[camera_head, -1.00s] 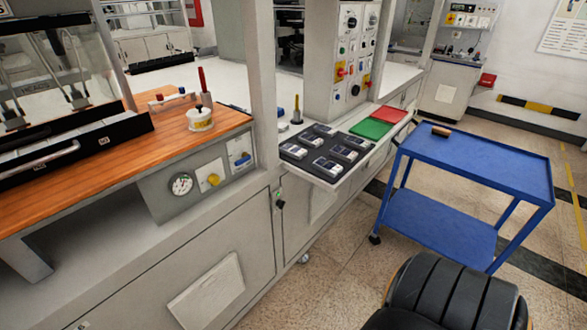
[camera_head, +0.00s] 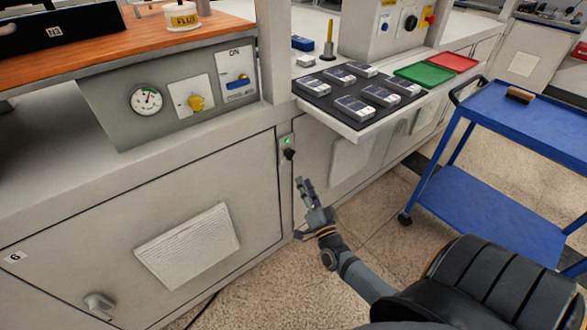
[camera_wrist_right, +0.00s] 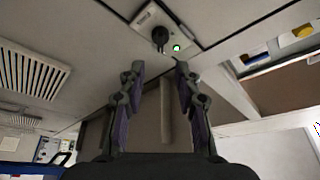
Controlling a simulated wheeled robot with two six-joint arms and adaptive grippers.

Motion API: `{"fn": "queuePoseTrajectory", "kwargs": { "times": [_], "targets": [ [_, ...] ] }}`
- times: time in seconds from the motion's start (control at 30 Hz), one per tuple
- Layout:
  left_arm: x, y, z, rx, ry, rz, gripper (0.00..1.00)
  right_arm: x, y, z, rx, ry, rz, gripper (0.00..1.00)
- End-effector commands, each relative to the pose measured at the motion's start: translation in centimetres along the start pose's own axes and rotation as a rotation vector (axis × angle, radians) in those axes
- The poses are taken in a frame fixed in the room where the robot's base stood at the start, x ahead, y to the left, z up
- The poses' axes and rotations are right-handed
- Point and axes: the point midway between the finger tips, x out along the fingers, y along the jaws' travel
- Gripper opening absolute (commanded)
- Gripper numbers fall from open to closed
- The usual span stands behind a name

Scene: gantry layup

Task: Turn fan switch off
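A small switch plate with a black knob (camera_head: 289,154) and a lit green light (camera_head: 287,141) is on the narrow cabinet front below the bench. In the right wrist view the knob (camera_wrist_right: 160,38) points roughly down, with the green light (camera_wrist_right: 177,48) beside it. I cannot read a fan label on it. My right gripper (camera_head: 305,184) is below and slightly right of the switch in the head view. In the wrist view its two fingers (camera_wrist_right: 160,68) are apart and empty, and the knob is beyond their tips, untouched. My left gripper is not in view.
A grey panel holds a gauge (camera_head: 146,99), a yellow knob (camera_head: 196,102) and a blue switch (camera_head: 239,83) marked ON. A dark tray (camera_head: 330,100) with several devices juts out above right of the switch. A blue cart (camera_head: 480,210) stands right.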

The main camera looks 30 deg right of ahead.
Motion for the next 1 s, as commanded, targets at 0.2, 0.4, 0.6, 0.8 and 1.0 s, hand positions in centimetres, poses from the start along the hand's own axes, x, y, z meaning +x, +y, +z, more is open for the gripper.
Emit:
{"fn": "queuePoseTrajectory", "kwargs": {
  "times": [0.2, 0.4, 0.6, 0.8, 1.0],
  "targets": [
    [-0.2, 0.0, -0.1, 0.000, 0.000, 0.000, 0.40, 2.9, -0.2, -0.1, -0.004, 0.000, -0.002, 0.33],
    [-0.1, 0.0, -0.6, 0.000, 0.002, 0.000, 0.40, 7.2, 0.0, 0.1, -0.004, -0.001, 0.000, 0.33],
    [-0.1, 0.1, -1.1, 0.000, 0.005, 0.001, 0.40, 9.9, 0.0, 0.1, -0.005, -0.004, 0.002, 0.33],
    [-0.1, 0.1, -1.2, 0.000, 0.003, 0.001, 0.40, 10.5, 0.0, 0.1, -0.006, -0.005, 0.003, 0.33],
    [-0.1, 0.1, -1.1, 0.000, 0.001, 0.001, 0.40, 10.5, 0.0, 0.1, -0.006, -0.005, 0.003, 0.26]
  ]
}}
